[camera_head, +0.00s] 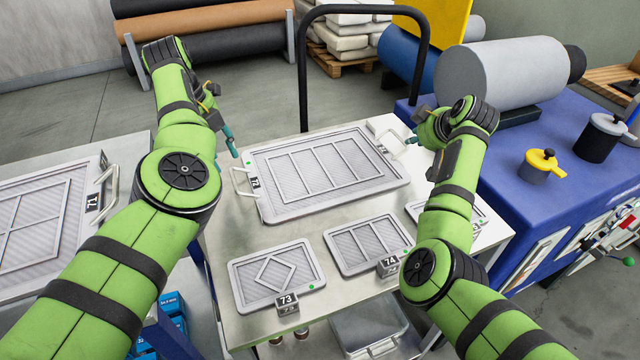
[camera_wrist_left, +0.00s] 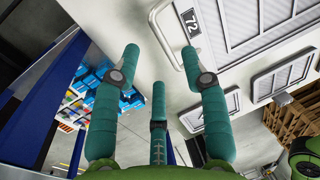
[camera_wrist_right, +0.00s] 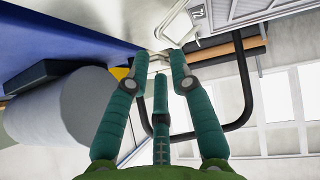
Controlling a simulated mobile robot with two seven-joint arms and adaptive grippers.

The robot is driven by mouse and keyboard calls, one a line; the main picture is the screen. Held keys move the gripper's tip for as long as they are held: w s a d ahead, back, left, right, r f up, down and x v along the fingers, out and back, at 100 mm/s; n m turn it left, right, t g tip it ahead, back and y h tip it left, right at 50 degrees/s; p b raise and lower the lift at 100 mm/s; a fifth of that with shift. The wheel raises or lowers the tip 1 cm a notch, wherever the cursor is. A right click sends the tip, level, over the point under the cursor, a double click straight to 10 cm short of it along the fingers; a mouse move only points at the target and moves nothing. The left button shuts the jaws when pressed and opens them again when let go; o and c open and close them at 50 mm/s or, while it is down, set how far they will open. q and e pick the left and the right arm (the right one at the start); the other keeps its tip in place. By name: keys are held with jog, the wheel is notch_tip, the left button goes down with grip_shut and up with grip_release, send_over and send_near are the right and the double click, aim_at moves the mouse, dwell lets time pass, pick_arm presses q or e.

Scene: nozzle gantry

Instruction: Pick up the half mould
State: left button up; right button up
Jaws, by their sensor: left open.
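The large grey half mould tagged 72 (camera_head: 328,170) lies flat on the metal table, with a bar handle at each short end. Its left handle (camera_head: 242,183) also shows in the left wrist view (camera_wrist_left: 163,35). My left gripper (camera_head: 231,150) is open and empty, just above and beside that handle; its fingertips (camera_wrist_left: 160,52) are apart. The right handle (camera_head: 399,146) is near my right gripper, whose fingers are largely hidden by the arm in the head view. In the right wrist view, my right gripper (camera_wrist_right: 158,62) has its fingers apart close to that handle.
Smaller moulds 73 (camera_head: 277,275) and 74 (camera_head: 367,243) lie at the table's front, with another partly behind my right arm. Mould 71 (camera_head: 35,215) is on the left table. A blue bench (camera_head: 520,185) stands right; a black hoop (camera_head: 303,85) rises behind.

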aim_at(231, 175)
pick_arm(q)
jog(key=shift+w+a+f, duration=0.1)
jog(key=shift+f, duration=0.35)
pick_arm(e)
jog(key=shift+w+a+f, duration=0.1)
jog(key=shift+a+f, duration=0.05)
jog(key=shift+f, duration=0.25)
jog(key=shift+s+d+r, duration=0.25)
jog(key=shift+s+r, duration=0.05)
pick_arm(q)
jog(key=shift+d+f, duration=0.2)
pick_arm(e)
jog(key=shift+w+a+f, duration=0.15)
jog(key=shift+w+f, duration=0.25)
pick_arm(q)
jog(key=shift+w+d+f, duration=0.1)
jog(key=shift+d+f, duration=0.1)
jog(key=shift+f, duration=0.8)
jog(key=shift+s+d+f, duration=0.1)
jog(key=shift+d+f, duration=0.1)
jog(key=shift+f, duration=0.8)
jog(key=shift+w+d+f, duration=0.1)
jog(key=shift+d+f, duration=0.1)
jog(key=shift+f, duration=0.8)
pick_arm(e)
jog(key=shift+x, duration=3.05)
